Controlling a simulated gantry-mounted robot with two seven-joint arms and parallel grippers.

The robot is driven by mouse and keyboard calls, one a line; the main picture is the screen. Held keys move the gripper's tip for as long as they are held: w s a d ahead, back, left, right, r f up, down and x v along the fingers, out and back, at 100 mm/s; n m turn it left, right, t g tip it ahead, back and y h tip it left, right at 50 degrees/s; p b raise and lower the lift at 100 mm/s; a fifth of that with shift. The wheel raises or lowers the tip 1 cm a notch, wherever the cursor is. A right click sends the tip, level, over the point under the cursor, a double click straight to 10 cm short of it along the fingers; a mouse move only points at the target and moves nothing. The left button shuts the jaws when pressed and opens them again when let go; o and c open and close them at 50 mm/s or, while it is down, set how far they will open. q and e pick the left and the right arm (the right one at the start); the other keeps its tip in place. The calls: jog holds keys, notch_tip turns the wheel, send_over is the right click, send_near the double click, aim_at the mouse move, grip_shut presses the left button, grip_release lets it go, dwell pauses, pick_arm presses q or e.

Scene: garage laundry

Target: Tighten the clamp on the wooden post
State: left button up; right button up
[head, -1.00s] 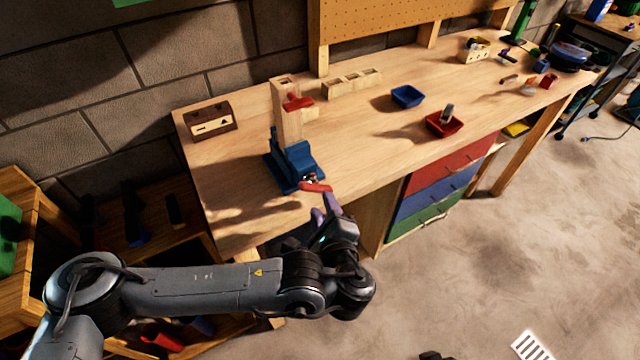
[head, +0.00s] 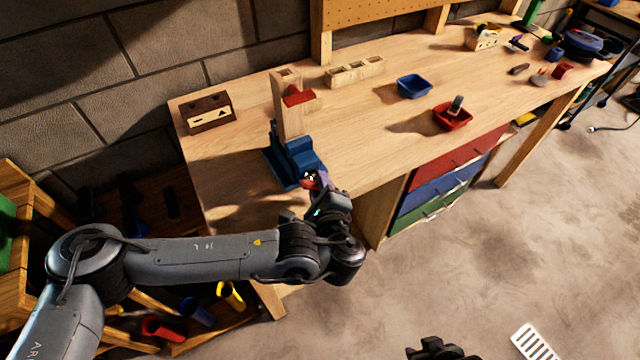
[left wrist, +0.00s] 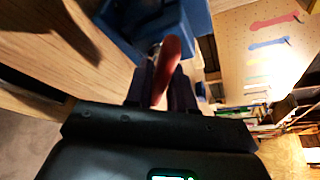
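The wooden post (head: 289,118) stands upright in the blue clamp (head: 291,160) at the near left part of the bench. A red piece (head: 298,96) sits on the post's upper part. The clamp's red handle (head: 309,180) faces the bench's front edge. My left gripper (head: 318,190) is at this handle and partly hides it. In the left wrist view, the red handle (left wrist: 169,60) lies between the fingers of my left gripper (left wrist: 160,85), which are closed around it. The blue clamp (left wrist: 150,22) is just beyond. My right gripper (head: 437,350) is dark and mostly cut off at the bottom edge.
The wooden workbench (head: 370,115) holds a brown box (head: 207,112), a wooden block with holes (head: 355,72), a blue bin (head: 414,87) and a red bin (head: 452,117). Coloured drawers (head: 445,185) are below. The bench around the clamp's right side is clear.

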pick_arm(q)
grip_shut()
jog(key=shift+r+m+g+p, duration=0.15)
jog(key=shift+m+g+p, duration=0.25)
jog(key=shift+p, duration=0.7)
jog(key=m+g+y+p, duration=0.1)
jog(key=m+p, duration=0.1)
jog(key=p, duration=0.2)
jog(key=m+y+p, duration=0.1)
jog(key=m+p, duration=0.1)
jog(key=p, duration=0.2)
jog(key=shift+m+g, duration=0.3)
jog(key=shift+g, duration=0.1)
jog(key=shift+m+y+p, duration=0.5)
jog(key=shift+m+p, duration=0.2)
jog(key=shift+p, duration=0.35)
